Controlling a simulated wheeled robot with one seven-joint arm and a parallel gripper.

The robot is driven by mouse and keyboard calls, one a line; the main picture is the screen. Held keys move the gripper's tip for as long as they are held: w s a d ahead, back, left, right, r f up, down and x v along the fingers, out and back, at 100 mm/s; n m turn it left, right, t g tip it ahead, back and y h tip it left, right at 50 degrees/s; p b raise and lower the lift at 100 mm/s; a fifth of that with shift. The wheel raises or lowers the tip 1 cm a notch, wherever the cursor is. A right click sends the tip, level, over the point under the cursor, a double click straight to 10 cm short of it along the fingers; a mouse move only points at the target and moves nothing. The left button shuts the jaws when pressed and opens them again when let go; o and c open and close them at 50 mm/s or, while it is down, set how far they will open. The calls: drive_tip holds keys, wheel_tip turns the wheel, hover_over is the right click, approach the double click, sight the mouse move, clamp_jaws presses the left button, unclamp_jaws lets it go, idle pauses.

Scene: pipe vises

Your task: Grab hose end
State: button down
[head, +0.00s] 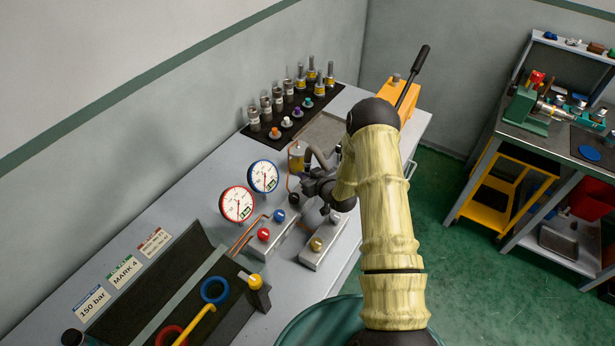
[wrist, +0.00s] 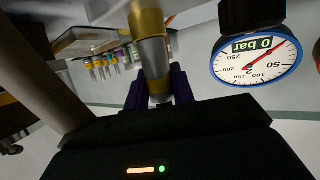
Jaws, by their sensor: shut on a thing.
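In the wrist view my gripper (wrist: 158,88) has its purple fingers closed around the hose end (wrist: 155,60), a grey metal cylinder with a brass collar above it in the picture. In the head view my gripper (head: 318,186) is over the bench, just right of the gauges, and my arm covers part of that area. A dark grey curved hose (head: 322,158) shows behind the gripper. The hose end itself is hard to make out there.
A blue-rimmed gauge (head: 263,176) and a red-rimmed gauge (head: 237,203) stand close left of the gripper. Valve blocks with red (head: 263,234) and brass (head: 316,244) knobs sit in front. A black mat (head: 262,136) with several fittings lies behind. An orange pump (head: 394,98) stands at the back right.

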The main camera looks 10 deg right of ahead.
sight(307, 162)
drive_tip(key=shift+r, duration=0.1)
wheel_tip(307, 162, up, 10)
drive_tip(key=b, duration=0.3)
idle(0.4)
idle(0.5)
